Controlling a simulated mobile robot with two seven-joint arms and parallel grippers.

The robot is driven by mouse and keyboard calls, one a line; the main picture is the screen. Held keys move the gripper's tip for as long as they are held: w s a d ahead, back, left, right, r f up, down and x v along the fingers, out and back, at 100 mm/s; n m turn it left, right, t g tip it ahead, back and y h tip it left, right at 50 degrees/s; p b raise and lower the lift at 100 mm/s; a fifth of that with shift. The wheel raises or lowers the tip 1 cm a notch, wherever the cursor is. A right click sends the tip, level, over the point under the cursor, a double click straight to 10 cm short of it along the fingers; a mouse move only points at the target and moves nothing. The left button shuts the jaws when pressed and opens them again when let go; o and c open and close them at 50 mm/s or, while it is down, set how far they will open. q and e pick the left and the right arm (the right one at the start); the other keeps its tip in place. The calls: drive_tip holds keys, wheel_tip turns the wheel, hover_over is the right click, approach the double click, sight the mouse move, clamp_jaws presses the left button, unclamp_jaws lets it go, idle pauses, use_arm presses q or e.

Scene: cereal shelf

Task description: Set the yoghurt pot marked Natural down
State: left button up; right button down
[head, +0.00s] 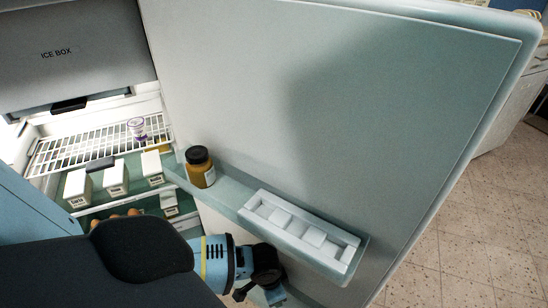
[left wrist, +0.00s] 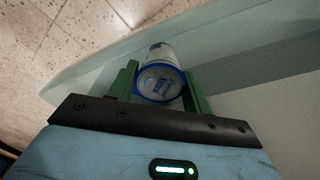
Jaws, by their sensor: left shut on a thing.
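In the head view my left arm comes in at the bottom, below the door shelf, and the fingers and pot cannot be made out clearly there. My right gripper is in neither view.
The fridge door (head: 370,100) stands open. Its shelf holds a brown jar (head: 200,168) and a white tray (head: 300,232). Inside, a purple-marked pot (head: 137,127) stands on a wire shelf (head: 80,148), with several white cartons (head: 115,178) below. An ice box (head: 60,55) is above.

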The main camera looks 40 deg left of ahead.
use_arm(q)
drive_tip(key=shift+f, duration=0.1)
drive_tip(key=o, duration=0.8)
drive_tip(key=shift+c, duration=0.2)
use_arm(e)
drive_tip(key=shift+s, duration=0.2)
use_arm(q)
drive_tip(key=r, duration=0.2)
drive_tip(key=r+p, duration=0.1)
drive_tip(key=r, duration=0.1)
drive_tip(key=r+p, duration=0.1)
drive_tip(key=r, duration=0.1)
drive_tip(key=shift+s+a+r, duration=0.15)
drive_tip(key=shift+s, duration=0.15)
drive_tip(key=shift+s+r+p, duration=0.1)
drive_tip(key=shift+r+p, duration=0.2)
drive_tip(key=shift+r, duration=0.45)
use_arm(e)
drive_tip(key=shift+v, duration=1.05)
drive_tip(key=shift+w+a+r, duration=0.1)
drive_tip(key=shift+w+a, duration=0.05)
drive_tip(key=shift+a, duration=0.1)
